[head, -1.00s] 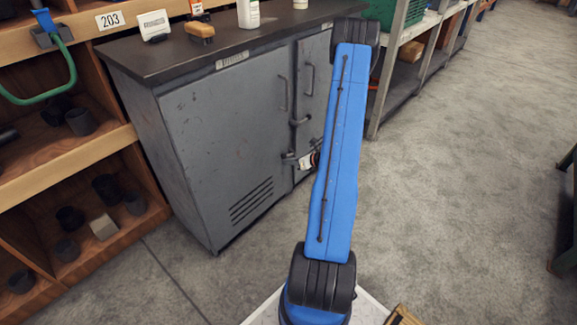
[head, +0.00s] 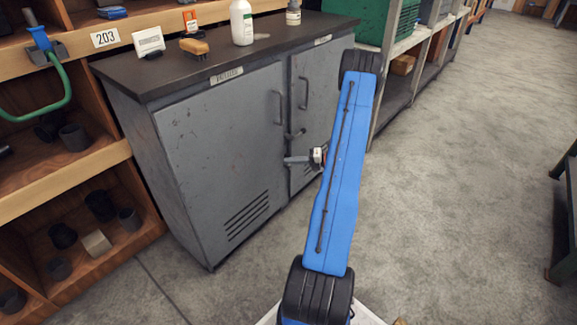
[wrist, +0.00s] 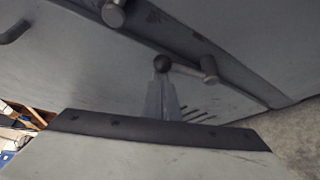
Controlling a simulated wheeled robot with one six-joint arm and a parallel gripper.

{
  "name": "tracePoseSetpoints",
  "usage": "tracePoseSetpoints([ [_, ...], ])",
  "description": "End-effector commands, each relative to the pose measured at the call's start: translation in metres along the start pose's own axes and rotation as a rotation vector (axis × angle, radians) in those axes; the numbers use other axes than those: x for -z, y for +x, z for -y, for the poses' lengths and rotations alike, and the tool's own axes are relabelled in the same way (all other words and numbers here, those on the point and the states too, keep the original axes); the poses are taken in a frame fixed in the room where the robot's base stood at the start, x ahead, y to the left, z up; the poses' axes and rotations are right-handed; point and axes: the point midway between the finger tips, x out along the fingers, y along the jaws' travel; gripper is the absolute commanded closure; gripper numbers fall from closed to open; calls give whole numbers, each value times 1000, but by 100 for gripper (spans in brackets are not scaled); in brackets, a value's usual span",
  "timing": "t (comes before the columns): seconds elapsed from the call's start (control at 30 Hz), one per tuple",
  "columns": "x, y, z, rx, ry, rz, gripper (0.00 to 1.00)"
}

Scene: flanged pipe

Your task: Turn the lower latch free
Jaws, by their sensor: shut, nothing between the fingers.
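The grey two-door cabinet (head: 215,140) stands left of my arm in the head view. Its lower latch (wrist: 208,68) shows in the wrist view as a short metal lever with a dark ball knob (wrist: 161,64) at its left end. The upper latch (head: 295,134) sits above it at the door seam; its rounded end (wrist: 113,12) shows at the top of the wrist view. My gripper (wrist: 162,82) is shut and empty, its fingertips at the ball knob; I cannot tell if they touch. In the head view my gripper (head: 290,161) covers most of the lower latch.
A dark worktop (head: 210,65) with a white bottle (head: 241,22) and a brush (head: 194,47) tops the cabinet. Wooden shelves (head: 60,190) stand on the left and a metal rack (head: 400,60) at the back right.

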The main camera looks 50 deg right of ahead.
Motion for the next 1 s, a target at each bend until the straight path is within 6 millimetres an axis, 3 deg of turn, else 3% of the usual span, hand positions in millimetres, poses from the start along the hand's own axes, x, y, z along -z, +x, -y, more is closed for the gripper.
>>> tracePoseSetpoints([
  [0.17,-9,-5,1,-56,94,2,100],
  [1.0,-19,-10,3,-51,88,5,100],
])
